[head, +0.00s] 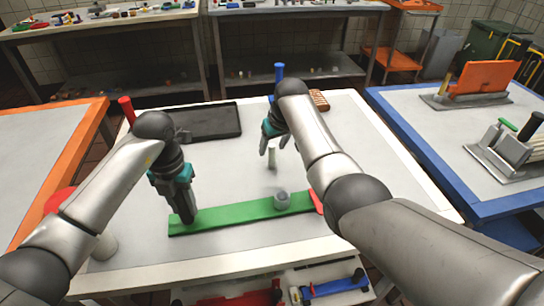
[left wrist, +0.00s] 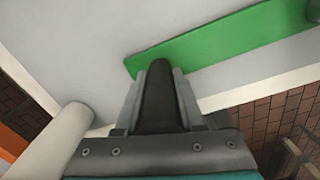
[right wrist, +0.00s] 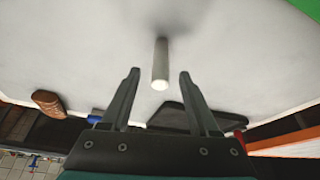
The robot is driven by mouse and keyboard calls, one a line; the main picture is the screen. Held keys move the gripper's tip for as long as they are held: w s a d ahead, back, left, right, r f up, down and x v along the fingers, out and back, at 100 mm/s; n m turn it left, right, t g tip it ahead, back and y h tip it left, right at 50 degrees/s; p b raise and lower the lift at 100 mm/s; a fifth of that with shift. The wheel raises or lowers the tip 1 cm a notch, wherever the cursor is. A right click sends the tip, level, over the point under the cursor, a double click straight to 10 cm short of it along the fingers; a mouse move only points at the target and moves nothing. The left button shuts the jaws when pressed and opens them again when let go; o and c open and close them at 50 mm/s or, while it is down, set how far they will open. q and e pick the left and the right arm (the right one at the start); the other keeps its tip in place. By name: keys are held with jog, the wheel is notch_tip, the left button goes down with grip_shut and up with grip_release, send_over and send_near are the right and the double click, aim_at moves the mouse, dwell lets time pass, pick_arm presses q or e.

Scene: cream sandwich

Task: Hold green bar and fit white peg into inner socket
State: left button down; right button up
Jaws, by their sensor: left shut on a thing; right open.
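The green bar (head: 240,212) lies flat near the table's front edge. A grey round socket (head: 282,200) stands on it toward the right, and a red piece (head: 317,200) is at its right end. My left gripper (head: 186,215) is shut on a dark post (left wrist: 157,90) at the bar's left end. The white peg (head: 272,158) stands upright on the table behind the bar. My right gripper (head: 273,148) is open above the peg; in the right wrist view the peg (right wrist: 160,65) shows between and beyond the fingers, seemingly untouched. The socket's inside is too small to make out.
A black tray (head: 208,121) lies at the back left of the white table, beside a red upright cylinder (head: 127,110). A blue cylinder (head: 279,72) and a brown block (head: 319,100) are at the back. A white cylinder (left wrist: 62,140) is left of my left gripper. The table's right side is clear.

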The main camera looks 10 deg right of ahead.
jog(key=shift+x, duration=0.8)
jog(key=shift+c, duration=0.3)
grip_shut()
